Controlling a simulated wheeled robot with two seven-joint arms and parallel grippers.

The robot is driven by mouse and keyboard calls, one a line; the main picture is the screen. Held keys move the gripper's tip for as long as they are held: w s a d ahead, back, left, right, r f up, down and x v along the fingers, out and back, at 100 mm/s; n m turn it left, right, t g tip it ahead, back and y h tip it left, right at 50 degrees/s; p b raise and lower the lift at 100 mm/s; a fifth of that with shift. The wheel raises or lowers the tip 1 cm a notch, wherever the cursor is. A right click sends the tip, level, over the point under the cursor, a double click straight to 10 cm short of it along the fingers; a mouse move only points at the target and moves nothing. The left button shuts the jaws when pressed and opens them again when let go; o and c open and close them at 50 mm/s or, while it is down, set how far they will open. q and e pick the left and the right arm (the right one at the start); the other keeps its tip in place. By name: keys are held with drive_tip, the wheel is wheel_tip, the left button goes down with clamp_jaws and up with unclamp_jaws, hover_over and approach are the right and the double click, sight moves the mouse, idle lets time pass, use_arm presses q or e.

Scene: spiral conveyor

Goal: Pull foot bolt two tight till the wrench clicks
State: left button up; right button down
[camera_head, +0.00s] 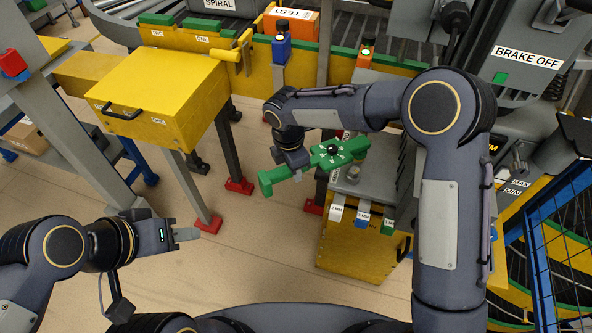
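Red feet stand on the floor under the conveyor legs: one (240,186) below the yellow box, one (209,225) nearer and one (313,206) to the right. I cannot tell which is foot two, and no bolt head is clear. A green bar-shaped tool (349,152) with a black knob and a crosspiece at its left end lies across my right gripper (297,168); whether the fingers grip it is hidden. It may be the wrench.
A yellow box (160,95) with a black handle juts out at upper left. A yellow cabinet (355,255) with small coloured tags (362,214) stands below the green tool. A blue mesh guard (555,250) is at right. Floor at lower centre is clear.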

drive_tip(key=shift+w+a, duration=0.15)
idle(0.5)
drive_tip(key=shift+w+a+r+m, duration=0.1)
drive_tip(key=shift+w+a+m, duration=0.25)
drive_tip(key=shift+w+m, duration=0.45)
drive_tip(key=shift+w+a+f+m, duration=0.1)
drive_tip(key=shift+w+a+m, duration=0.25)
drive_tip(key=shift+w, duration=0.7)
drive_tip(key=shift+w+a+r+m, duration=0.1)
drive_tip(key=shift+w+a+m, duration=0.2)
drive_tip(key=shift+w+m, duration=0.5)
drive_tip(key=shift+w, duration=0.15)
